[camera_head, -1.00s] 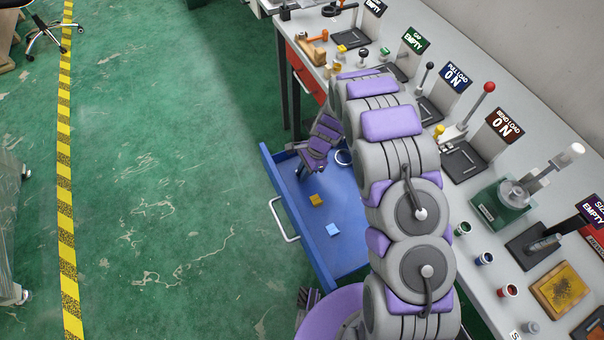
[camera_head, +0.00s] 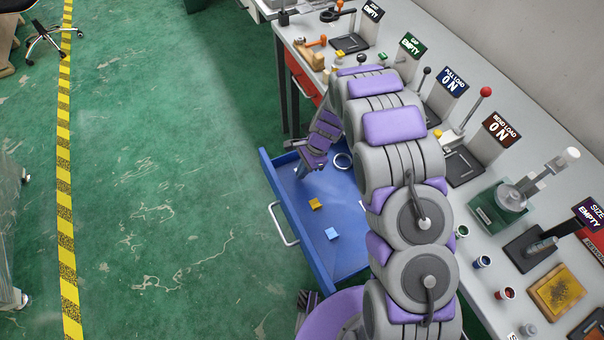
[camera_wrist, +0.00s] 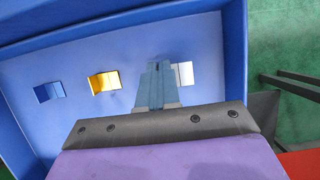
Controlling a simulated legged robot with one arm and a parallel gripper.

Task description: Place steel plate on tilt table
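A small silver-grey square, likely the steel plate (camera_wrist: 184,73), lies on the floor of the open blue drawer in the wrist view, partly covered by my fingers. I cannot make it out in the head view. My gripper (camera_head: 302,172) is over the drawer, pointing down into it. In the wrist view my gripper (camera_wrist: 155,66) has its two fingers side by side with almost no gap, and nothing shows between them. The fingertips are just left of the silver square; contact cannot be told. I cannot tell which fixture is the tilt table.
The workbench (camera_head: 470,262) carries several machines, including a green-based press (camera_head: 505,205).

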